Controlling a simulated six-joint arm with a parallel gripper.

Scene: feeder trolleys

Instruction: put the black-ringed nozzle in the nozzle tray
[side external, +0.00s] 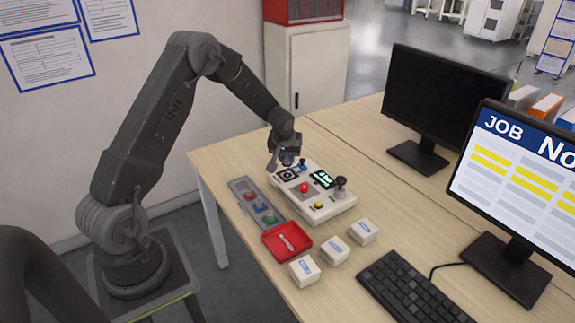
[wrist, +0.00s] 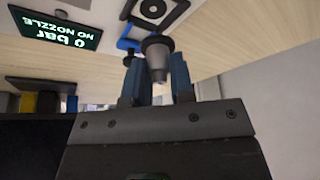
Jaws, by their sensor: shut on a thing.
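My gripper (wrist: 157,78) is shut on a grey, cone-shaped nozzle (wrist: 157,57) with a dark wide collar, held between its two blue fingers. In the side view my gripper (side external: 284,159) is above the back left corner of the white test unit, and the nozzle is too small there to make out. A long grey tray (side external: 241,187) with several small nozzles ringed in red, blue and green lies left of the unit. A red square tray (side external: 271,246) with a white label stands in front of it. I cannot read which tray is the nozzle tray.
The white test unit (side external: 333,208) has a red button, a yellow button, a black-knobbed lever and a screen (wrist: 55,30) reading "NO NOZZLE 0 bar". Several small white boxes (side external: 335,250) stand near the red tray. A keyboard (side external: 410,290) and two monitors are right.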

